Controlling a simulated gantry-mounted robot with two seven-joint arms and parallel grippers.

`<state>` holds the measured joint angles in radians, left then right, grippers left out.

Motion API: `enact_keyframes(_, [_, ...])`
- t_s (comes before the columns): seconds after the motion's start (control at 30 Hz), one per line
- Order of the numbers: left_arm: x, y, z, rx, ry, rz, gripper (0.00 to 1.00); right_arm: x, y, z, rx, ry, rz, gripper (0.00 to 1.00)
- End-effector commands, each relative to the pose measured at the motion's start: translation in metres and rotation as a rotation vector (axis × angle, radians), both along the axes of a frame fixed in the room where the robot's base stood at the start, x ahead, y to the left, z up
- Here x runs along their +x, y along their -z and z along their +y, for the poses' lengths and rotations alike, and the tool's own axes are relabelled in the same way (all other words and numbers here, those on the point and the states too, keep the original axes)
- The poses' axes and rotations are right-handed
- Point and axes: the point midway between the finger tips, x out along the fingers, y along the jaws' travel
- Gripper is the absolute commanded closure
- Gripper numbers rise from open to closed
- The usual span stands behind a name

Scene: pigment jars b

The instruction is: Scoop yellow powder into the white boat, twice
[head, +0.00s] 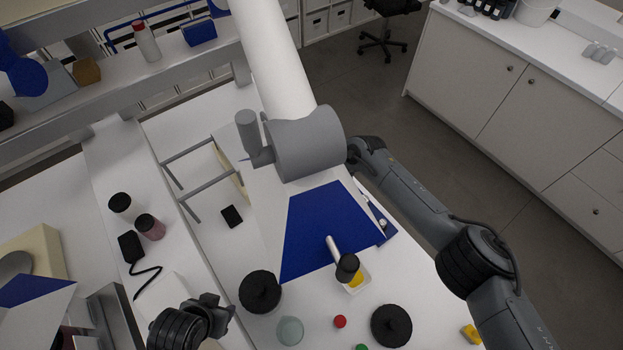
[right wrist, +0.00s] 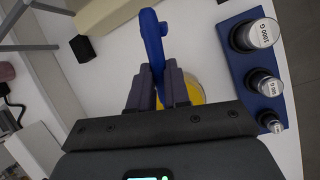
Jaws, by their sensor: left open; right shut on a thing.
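In the head view, a pale container (head: 364,284) with yellow powder (head: 356,279) is partly hidden by a dark-ended cylinder (head: 334,246). I cannot tell whether this container is the white boat or a jar. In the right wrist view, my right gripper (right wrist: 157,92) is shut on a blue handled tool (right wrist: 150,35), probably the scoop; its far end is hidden. Yellow powder (right wrist: 195,92) shows just behind the fingers. The right gripper is hidden in the head view. My left gripper (head: 222,308) is open and empty at lower left, apart from the jars.
Black-lidded jars (head: 260,291) (head: 391,325), a clear glass (head: 290,331) and a red cap (head: 340,321) stand nearby. A blue block with metal weights (right wrist: 258,80) is right of the fingers. A black cable (head: 147,281) lies left.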

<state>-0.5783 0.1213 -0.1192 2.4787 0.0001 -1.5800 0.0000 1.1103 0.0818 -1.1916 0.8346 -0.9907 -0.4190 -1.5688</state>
Motion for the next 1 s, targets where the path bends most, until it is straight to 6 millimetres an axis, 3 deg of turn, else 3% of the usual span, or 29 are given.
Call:
enact_keyframes(0.1, [0.0, -0.011, -0.001, -0.005, -0.003, -0.001, 0.57, -0.008, 0.002, -0.003, 0.021, -0.002, -0.046, 1.0])
enact_keyframes(0.43, [0.0, 0.015, -0.002, -0.009, -0.004, 0.0, 0.57, -0.02, 0.021, -0.008, 0.083, -0.001, -0.212, 1.0])
enact_keyframes(1.0, [-0.001, 0.045, 0.001, 0.005, 0.005, 0.001, 0.57, -0.027, 0.058, -0.01, 0.083, 0.0, -0.21, 1.0])
